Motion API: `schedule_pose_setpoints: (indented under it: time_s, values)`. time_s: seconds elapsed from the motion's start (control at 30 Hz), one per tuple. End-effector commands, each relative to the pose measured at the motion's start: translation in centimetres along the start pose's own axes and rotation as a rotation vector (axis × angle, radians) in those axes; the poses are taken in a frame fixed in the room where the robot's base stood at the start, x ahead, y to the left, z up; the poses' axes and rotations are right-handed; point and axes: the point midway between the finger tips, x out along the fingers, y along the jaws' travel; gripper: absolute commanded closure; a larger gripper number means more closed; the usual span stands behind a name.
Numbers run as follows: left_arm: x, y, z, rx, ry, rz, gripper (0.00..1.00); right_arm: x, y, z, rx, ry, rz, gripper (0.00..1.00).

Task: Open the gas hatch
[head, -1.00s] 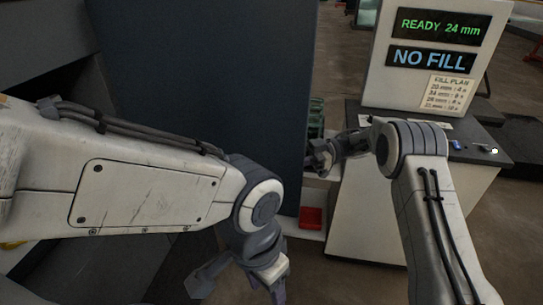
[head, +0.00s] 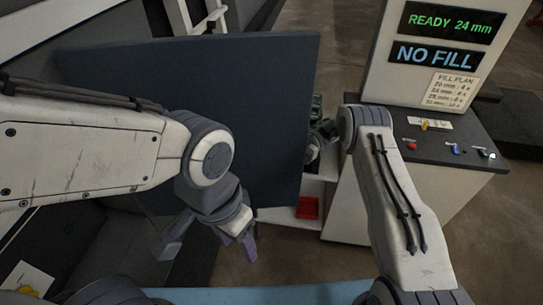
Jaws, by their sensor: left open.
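A large flat dark blue-grey panel (head: 260,100) stands upright in the middle of the head view, its top edge and right edge showing. It looks like a hatch door, but I see no label, handle or hinge on it. My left gripper (head: 208,240) is in front of the panel's lower part, open and empty, with its fingers spread and pointing down. I cannot tell whether it touches the panel. My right gripper (head: 318,138) is by the panel's right edge, partly hidden by my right arm, and its fingers are not clear.
A console (head: 440,135) at the right has a red, a yellow and a blue control, with displays reading "READY 24 mm" and "NO FILL". A red tray (head: 307,208) lies on a white shelf (head: 283,215) beside the panel. A dark recess (head: 110,240) is at the lower left.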

Motion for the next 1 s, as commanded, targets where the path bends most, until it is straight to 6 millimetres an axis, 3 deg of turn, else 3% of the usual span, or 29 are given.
schedule_pose_setpoints:
  time_s: [0.43, 0.47, 0.5, 0.53, 0.83, 1.0]
  values:
    - [-0.2, 0.0, 0.0, 0.0, 0.0, 0.0, 0.43, -0.3, -0.4, 0.0, -0.002, 0.001, 0.007, 1.0]
    - [-0.2, 0.0, 0.0, 0.0, 0.0, 0.0, 0.43, -0.3, -0.4, 0.0, -0.002, 0.0, 0.007, 0.71]
    - [-0.2, 0.0, 0.0, 0.0, 0.0, 0.0, 0.43, -0.3, -0.4, 0.0, -0.002, 0.0, 0.008, 0.56]
    - [-0.2, 0.0, 0.0, 0.0, 0.0, 0.0, 0.43, -0.4, -0.4, 0.0, -0.001, 0.0, 0.008, 0.53]
    - [-0.5, 0.0, 0.0, 0.0, 0.0, 0.0, 0.43, -0.5, -0.5, -0.3, -0.001, 0.0, 0.009, 0.53]
    - [-2.2, 0.2, -0.1, 0.003, 0.0, 0.0, 0.43, -0.5, -0.5, -2.2, -0.001, -0.001, 0.01, 0.53]
